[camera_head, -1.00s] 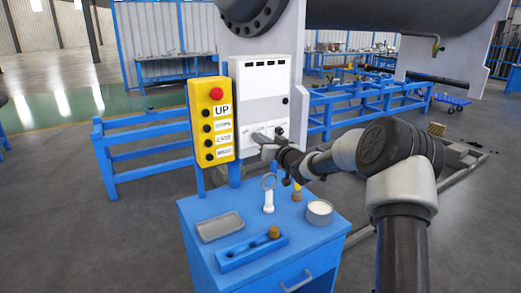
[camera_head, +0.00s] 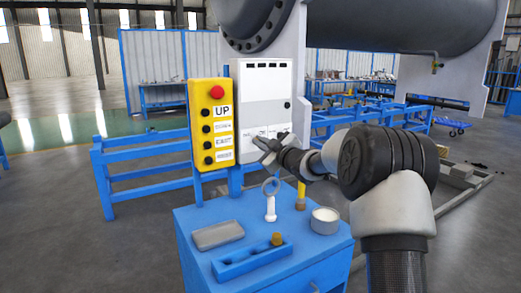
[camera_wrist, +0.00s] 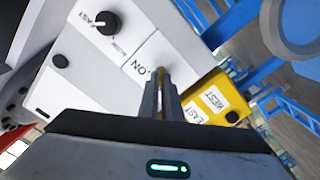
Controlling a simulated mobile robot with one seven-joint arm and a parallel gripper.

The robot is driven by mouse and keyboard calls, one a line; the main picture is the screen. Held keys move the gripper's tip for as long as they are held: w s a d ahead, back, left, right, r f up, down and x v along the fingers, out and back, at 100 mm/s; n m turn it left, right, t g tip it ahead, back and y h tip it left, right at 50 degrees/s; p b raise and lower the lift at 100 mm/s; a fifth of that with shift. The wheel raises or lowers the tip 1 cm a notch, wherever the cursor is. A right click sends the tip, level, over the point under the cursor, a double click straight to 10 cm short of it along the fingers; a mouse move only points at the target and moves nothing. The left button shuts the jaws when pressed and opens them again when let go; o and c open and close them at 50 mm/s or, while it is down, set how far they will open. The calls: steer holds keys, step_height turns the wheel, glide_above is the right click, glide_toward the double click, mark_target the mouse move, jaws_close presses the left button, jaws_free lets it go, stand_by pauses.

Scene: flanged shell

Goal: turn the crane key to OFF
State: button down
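The white control box (camera_head: 265,95) stands upright behind the blue cabinet. My gripper (camera_head: 258,142) is at its lower front, and hides the crane key in the head view. In the wrist view my gripper (camera_wrist: 162,80) has its two fingers close together, with a narrow brass-coloured piece, the crane key (camera_wrist: 161,72), between their tips. The fingers appear shut on it. An ON label (camera_wrist: 135,66) shows just left of the fingertips. No OFF label is readable. A black selector knob (camera_wrist: 107,22) sits farther up on the same panel.
A yellow button panel (camera_head: 211,125) with a red button stands just left of the box. The blue cabinet (camera_head: 200,222) below holds a grey tray (camera_head: 217,235), a white ring-topped item (camera_head: 270,205), a round tin (camera_head: 325,220) and a blue block (camera_head: 250,262).

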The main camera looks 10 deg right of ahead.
steer(key=shift+f+n+b, duration=0.1)
steer(key=shift+n+b, duration=0.25)
steer(key=shift+n, duration=0.25)
steer(key=c, duration=2)
jaws_free()
steer(key=shift+s, duration=0.1)
steer(key=p+v, duration=0.1)
steer(key=v, duration=1.6)
steer(key=shift+s, duration=0.15)
